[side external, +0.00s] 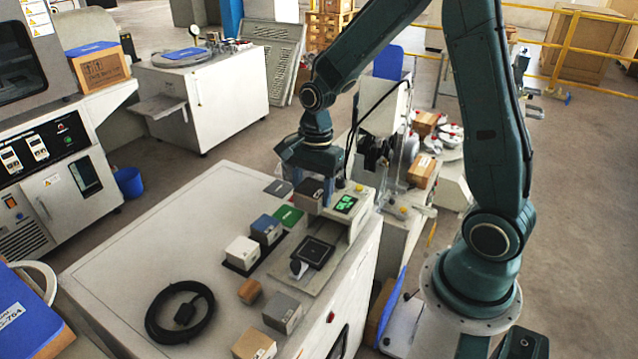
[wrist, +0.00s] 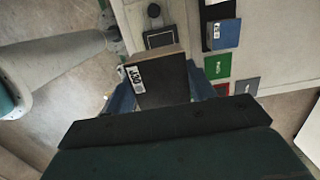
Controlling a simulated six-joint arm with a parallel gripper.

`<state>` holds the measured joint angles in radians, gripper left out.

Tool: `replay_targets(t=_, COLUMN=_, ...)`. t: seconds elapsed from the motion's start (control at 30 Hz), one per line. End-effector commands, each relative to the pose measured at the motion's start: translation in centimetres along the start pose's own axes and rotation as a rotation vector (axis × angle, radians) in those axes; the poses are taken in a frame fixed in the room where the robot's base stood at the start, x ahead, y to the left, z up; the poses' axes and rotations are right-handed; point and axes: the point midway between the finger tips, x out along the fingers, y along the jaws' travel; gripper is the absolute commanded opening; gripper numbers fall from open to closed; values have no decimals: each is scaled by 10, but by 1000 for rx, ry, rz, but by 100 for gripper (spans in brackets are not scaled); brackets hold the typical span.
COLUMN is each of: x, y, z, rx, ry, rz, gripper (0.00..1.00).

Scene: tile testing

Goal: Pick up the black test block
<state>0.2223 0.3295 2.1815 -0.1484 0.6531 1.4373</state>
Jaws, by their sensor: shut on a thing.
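The black test block (side external: 308,195) is between the fingers of my gripper (side external: 313,187), which points down over the bench near the instrument with the green display. In the wrist view the dark block (wrist: 160,88) has a white label on its side and a brown top edge. The blue fingers of my gripper (wrist: 161,92) stand on its left and right and are shut on it. The side view does not show clearly whether its underside is clear of the surface.
A green card (side external: 287,216) and a grey card (side external: 278,188) lie beside the block. A blue block (side external: 267,228) and a white block (side external: 242,252) stand on a dark strip. A black plate (side external: 314,252), grey block (side external: 283,312) and coiled cable (side external: 180,312) are nearer the front.

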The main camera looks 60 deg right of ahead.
Motion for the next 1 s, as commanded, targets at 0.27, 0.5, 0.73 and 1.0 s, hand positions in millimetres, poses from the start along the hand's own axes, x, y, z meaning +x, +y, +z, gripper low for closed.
replay_targets(t=0.27, x=-37, y=-1, z=4, rx=0, ry=1, rz=-5, gripper=15)
replay_targets(t=0.5, x=-48, y=-1, z=6, rx=0, ry=1, rz=-3, gripper=15)
replay_targets(t=0.73, x=-48, y=-1, z=6, rx=0, ry=0, rz=-3, gripper=15)
replay_targets(t=1.0, x=-48, y=-1, z=6, rx=0, ry=0, rz=-2, gripper=15)
